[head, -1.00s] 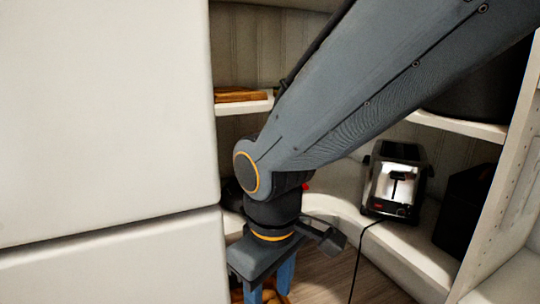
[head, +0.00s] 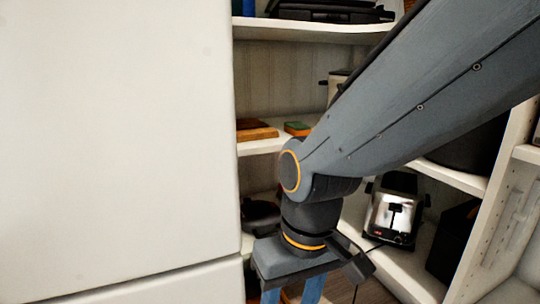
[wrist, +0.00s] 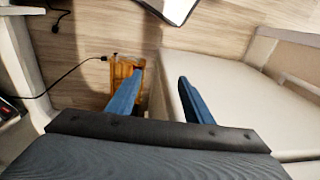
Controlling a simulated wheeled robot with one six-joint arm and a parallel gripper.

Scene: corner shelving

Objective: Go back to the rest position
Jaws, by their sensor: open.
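My gripper (head: 291,296) hangs pointing down at the bottom of the head view, in front of the shelving. Its lower fingertips are cut off by the frame edge. In the wrist view my gripper (wrist: 158,85) shows two blue fingers spread apart with nothing between them. Below them, a brown wooden-looking object (wrist: 125,78) is on the floor, partly hidden by the left finger.
A large white cabinet (head: 120,140) fills the left of the head view, close to my gripper. A toaster (head: 394,214) stands on a low shelf at right. Wooden boards (head: 257,134) lie on a middle shelf. Wood floor (wrist: 200,35) shows below.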

